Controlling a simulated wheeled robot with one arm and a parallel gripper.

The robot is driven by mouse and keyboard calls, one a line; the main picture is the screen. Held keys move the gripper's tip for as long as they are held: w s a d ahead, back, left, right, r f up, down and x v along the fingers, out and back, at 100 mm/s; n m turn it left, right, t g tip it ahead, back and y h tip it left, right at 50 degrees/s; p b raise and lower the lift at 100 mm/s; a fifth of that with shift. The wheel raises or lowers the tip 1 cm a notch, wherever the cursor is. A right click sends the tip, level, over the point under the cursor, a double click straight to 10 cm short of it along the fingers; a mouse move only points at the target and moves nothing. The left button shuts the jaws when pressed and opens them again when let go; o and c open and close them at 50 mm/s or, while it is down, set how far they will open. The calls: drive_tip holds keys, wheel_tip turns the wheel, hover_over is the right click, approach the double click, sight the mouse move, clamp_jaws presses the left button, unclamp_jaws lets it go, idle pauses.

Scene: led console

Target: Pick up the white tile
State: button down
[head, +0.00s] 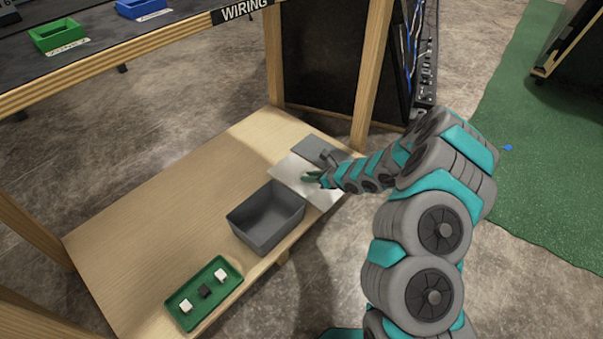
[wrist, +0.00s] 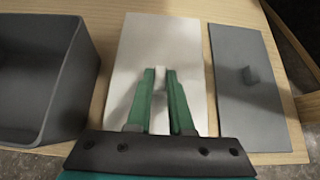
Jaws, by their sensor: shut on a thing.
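The white tile (head: 289,168) is a flat pale panel on the lower wooden shelf, between a grey bin and a grey tile. In the wrist view the white tile (wrist: 188,45) lies under my fingers, with a small upright white handle (wrist: 160,75) at its middle. My gripper (head: 311,178) is over the tile, and its green fingers (wrist: 160,78) are shut on that handle. The tile looks flat; I cannot tell whether it is touching the shelf. The fingers hide part of it.
The grey bin (head: 267,216) stands left of the tile. The grey tile (head: 316,148) with a knob lies on its other side. A green tray (head: 226,287) with small white and dark blocks is nearer. The shelf's left part (head: 150,225) is clear. A wooden post (head: 372,75) rises behind.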

sight(335, 202)
drive_tip(key=s+d, duration=0.5)
drive_tip(key=s+d+r+p, duration=0.1)
drive_tip(key=s+d, duration=0.2)
drive_tip(key=shift+d, duration=0.25)
drive_tip(key=shift+w+a, duration=0.1)
